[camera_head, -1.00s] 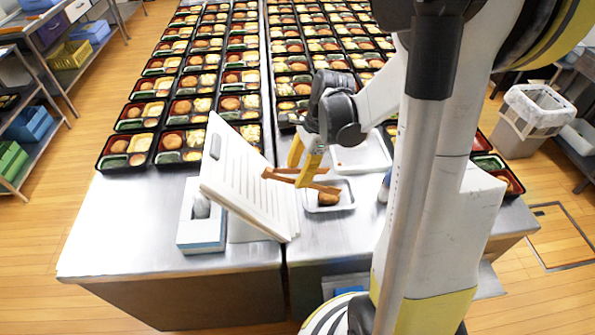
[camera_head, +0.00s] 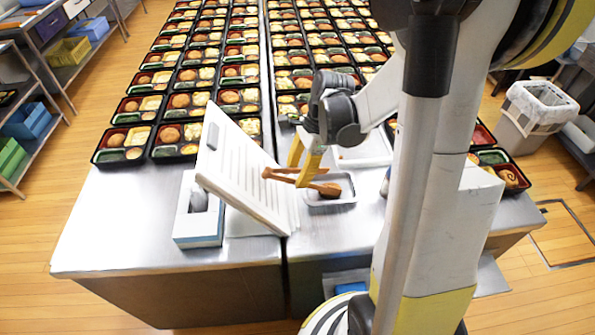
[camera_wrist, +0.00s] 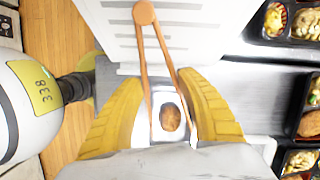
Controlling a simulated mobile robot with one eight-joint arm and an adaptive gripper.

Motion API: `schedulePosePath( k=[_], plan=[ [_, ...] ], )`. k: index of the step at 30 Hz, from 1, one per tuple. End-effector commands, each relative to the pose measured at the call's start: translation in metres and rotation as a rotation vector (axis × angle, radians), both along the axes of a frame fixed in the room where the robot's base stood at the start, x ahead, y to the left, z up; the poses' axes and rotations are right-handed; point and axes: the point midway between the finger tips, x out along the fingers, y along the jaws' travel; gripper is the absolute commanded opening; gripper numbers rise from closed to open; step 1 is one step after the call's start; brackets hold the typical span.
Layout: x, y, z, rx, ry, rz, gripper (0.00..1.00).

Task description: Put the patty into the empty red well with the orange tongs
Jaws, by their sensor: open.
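The orange tongs (camera_head: 283,173) lie between the yellow fingers of my gripper (camera_head: 303,160), with their tips over a small white tray (camera_head: 340,200). The wrist view shows the tongs' rounded pivot end (camera_wrist: 144,13) and both arms spread apart. My gripper is open, a finger on each side of the tongs; I cannot tell whether they touch. The brown patty (camera_wrist: 171,117) sits in the small tray, seen between the tong arms in the wrist view; the tips partly cover it in the head view. A bare red well (camera_head: 482,137) shows in a bento box at the right.
A slanted white ribbed board (camera_head: 238,175) stands left of my gripper, beside a white and blue holder (camera_head: 198,215). A larger white tray (camera_head: 365,152) lies behind. Rows of filled bento boxes (camera_head: 190,100) cover the back. The metal table's front left is clear.

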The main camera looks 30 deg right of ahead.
Motion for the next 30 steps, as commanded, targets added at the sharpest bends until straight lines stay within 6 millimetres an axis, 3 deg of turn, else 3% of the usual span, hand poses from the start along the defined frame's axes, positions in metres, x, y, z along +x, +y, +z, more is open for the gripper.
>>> schedulePosePath(
  k=[15,24,25,28,29,30],
  plan=[
    [0.0,0.0,-0.03,0.0,0.0,0.0,0.41],
    [0.0,0.0,-0.031,0.0,0.0,0.0,0.41],
    [0.0,0.0,-0.031,0.0,0.0,0.0,0.37],
    [0.0,0.0,-0.031,0.0,0.0,0.0,0.06],
    [0.0,0.0,-0.031,0.0,0.0,0.0,0.0],
    [0.0,0.0,-0.031,0.0,0.0,0.0,0.0]
  ],
)
